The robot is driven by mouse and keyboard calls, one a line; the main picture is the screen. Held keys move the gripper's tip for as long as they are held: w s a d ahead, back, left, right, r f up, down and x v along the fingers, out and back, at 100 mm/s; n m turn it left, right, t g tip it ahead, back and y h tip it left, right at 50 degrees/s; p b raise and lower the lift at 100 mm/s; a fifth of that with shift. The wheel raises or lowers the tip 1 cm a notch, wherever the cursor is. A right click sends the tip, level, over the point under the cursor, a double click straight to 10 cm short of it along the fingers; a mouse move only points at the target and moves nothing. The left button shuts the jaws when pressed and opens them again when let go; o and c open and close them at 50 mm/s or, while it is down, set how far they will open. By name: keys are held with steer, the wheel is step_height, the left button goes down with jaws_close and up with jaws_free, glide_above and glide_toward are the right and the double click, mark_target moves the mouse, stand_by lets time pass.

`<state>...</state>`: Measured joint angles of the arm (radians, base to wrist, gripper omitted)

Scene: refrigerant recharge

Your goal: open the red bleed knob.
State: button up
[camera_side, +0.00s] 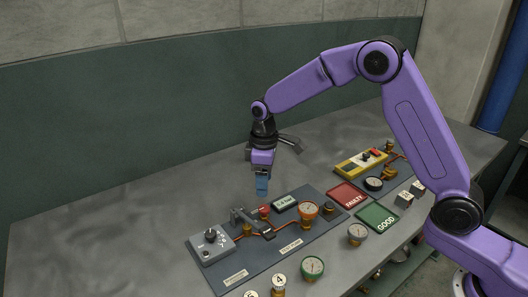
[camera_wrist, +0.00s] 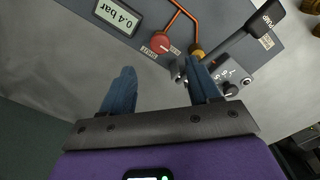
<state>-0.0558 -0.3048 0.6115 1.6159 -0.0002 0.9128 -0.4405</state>
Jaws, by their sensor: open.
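The red bleed knob (camera_wrist: 160,44) is round and sits on the grey panel (camera_wrist: 75,8), just beyond my fingertips in the wrist view. In the side view the knob (camera_side: 264,208) is small, at the panel's back edge. My gripper (camera_wrist: 162,74) is open, with its two blue fingers apart and nothing between them. In the side view my gripper (camera_side: 261,190) hangs pointing down above the bench, just above and behind the knob, apart from it.
A display (camera_wrist: 117,16) reading 0.4 bar is beside the knob. A grey control box (camera_side: 212,243), red tray (camera_side: 347,195) and green tray (camera_side: 377,217) stand nearby.

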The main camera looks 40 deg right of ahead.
step_height(320, 180, up, 9)
stand_by(0.3)
stand_by(0.4)
steer(key=s+d+n, duration=0.1)
steer(key=s+d, duration=0.2)
steer(key=s, duration=0.9)
steer(key=s+d+f+n, duration=0.1)
steer(key=s+d, duration=0.2)
steer(key=s, duration=0.9)
steer(key=s+d+f+n, duration=0.1)
steer(key=s+d, duration=0.3)
steer(key=s, duration=0.8)
